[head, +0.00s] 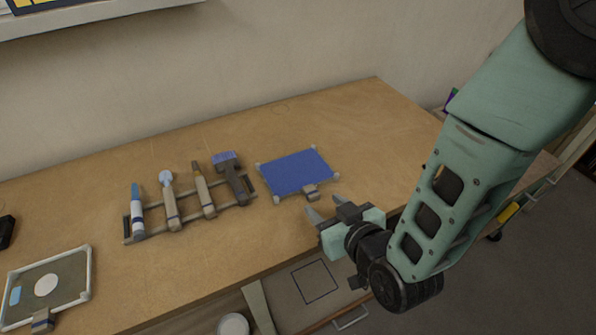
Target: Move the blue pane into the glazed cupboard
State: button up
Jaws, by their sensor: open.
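The blue pane (296,171) lies flat on the wooden workbench, with light corner pieces and a small grey grip block (311,191) on its near edge. My gripper (323,207) is open and empty, at the bench's front edge just in front of the pane's near right side. Its fingertips point towards the grip block and look apart from it. The glazed cupboard cannot be made out in this view.
A rack (190,222) with several brushes and tools stands left of the pane. A framed pane (47,287) with a white disc lies at the near left. Below the bench edge is an open drawer or shelf (290,290). Bare bench (365,125) lies behind and right of the pane.

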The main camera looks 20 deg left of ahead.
aim_at(315, 196)
jog(key=p+x, duration=0.1)
jog(key=x, duration=0.3)
jog(key=shift+w+f, duration=0.1)
jog(key=shift+w, duration=0.1)
grip_shut()
